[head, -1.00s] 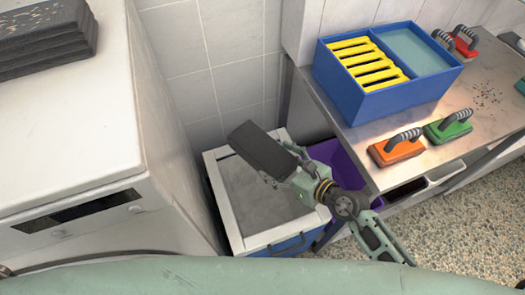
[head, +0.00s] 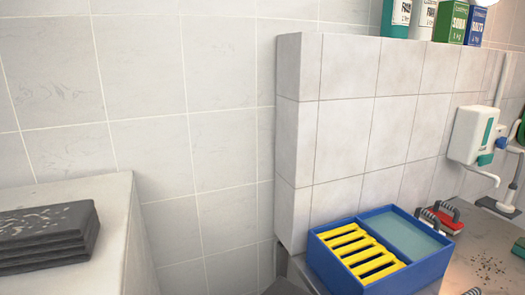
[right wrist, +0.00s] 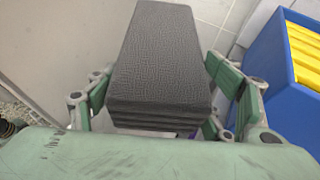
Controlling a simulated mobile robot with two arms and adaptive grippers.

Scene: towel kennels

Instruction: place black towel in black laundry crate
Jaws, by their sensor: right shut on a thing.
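A folded black towel (right wrist: 160,60) with a woven texture fills the middle of the right wrist view. My right gripper (right wrist: 160,88) is shut on it, with one green finger along each side. The towel's layered near edge faces the wrist. In the head view, a small dark edge shows at the bottom, left of the blue box; I cannot tell if it is the held towel. A stack of folded dark towels (head: 45,238) with pale marks lies on a white machine at the left. No black laundry crate is in view. My left gripper is not in view.
A blue box (head: 420,272) with yellow-edged slots stands on a metal table (head: 480,245) at the right. A red-based brush (head: 440,220) is behind it. The white machine's top (head: 115,215) is at the left. A tiled wall stands behind, with a soap dispenser (head: 470,135).

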